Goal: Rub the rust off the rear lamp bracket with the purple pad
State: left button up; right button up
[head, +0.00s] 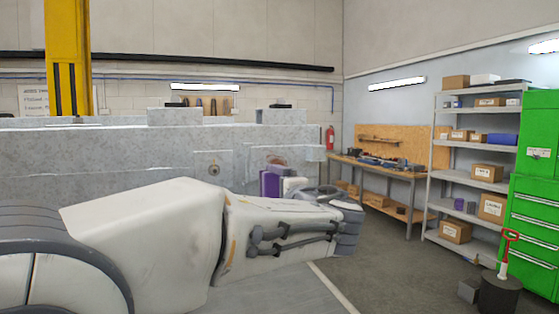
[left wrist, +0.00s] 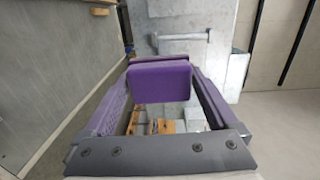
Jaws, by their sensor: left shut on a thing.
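The purple pad (head: 270,184) stands upright by the grey trailer frame, just beyond my left forearm. In the left wrist view the pad (left wrist: 160,82) sits between the finger ends of my left gripper (left wrist: 163,90), which is shut on it. In the head view my arm hides most of this gripper. A brown rust patch on the rear lamp bracket (head: 276,160) shows just above the pad. I cannot tell whether pad and bracket touch. My right gripper is not in view.
The galvanized trailer frame (head: 110,150) spans the left and middle. A workbench (head: 385,170), a shelf rack with boxes (head: 432,190) and a green tool cabinet (head: 535,205) stand at the right. A black bin (head: 499,295) stands on the floor. Floor between is clear.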

aim_at(264, 164)
pick_arm(q)
jog(key=shift+t, duration=0.3)
jog(key=shift+w+a+r+p, duration=0.15)
jog(key=shift+w+r+p, duration=0.75)
jog(key=shift+w, duration=0.3)
jog(key=shift+w+a+r+p, duration=0.15)
jog(key=shift+w+r+p, duration=0.65)
jog(key=shift+w+r, duration=0.3)
jog(key=shift+w+f, duration=0.15)
jog(key=shift+w, duration=0.05)
jog(key=shift+x, duration=0.9)
